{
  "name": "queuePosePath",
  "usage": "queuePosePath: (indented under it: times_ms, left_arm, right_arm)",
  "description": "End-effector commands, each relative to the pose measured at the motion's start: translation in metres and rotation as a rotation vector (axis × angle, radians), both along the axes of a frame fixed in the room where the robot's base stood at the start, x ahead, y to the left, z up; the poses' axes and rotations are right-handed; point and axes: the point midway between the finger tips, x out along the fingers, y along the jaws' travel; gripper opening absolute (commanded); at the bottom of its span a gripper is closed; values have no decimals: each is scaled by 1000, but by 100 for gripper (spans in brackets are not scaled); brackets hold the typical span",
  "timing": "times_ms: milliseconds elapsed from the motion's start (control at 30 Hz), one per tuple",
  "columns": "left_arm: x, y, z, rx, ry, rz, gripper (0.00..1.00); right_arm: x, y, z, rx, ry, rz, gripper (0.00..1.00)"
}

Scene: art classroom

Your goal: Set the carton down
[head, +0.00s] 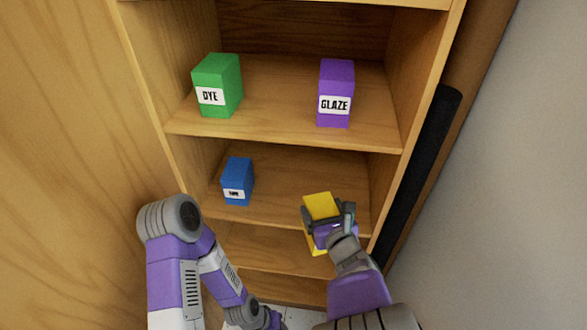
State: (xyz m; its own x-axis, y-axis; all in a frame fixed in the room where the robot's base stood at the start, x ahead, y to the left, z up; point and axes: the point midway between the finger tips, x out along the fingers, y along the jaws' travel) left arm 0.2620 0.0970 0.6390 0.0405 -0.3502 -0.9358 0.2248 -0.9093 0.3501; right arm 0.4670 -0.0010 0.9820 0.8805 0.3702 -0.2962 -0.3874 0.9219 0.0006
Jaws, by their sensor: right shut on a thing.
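A yellow carton (319,203) is held in my right gripper (329,216), which is shut on it. The carton is at the right front of the shelf level that holds a blue carton (237,180). Its lower end shows below that level's front edge, so it seems to be in front of the board. I cannot tell whether it touches the shelf. The gripper and wrist hide part of its front and right side. My left arm comes in at the lower left, with its wrist at the bottom edge; its gripper is not visible.
The wooden shelf unit (283,135) has a green DYE carton (218,82) and a purple GLAZE carton (336,92) on the level above. The blue carton stands left, with bare board between it and the yellow one. A dark roll (420,165) leans outside, right.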

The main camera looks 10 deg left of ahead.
Motion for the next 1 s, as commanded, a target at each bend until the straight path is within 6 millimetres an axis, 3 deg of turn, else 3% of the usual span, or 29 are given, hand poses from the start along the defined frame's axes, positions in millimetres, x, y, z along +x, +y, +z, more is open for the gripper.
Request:
queuePosePath:
  times_ms: [167, 1000]
  left_arm:
    - [0, 0, 0, 0, 0, 0, 43]
    - [0, 0, 10, 0, 0, 0, 43]
  right_arm:
    - [9, 1, 7, 4, -2, -8, 5]
    - [144, -1, 8, 4, -5, -10, 5]
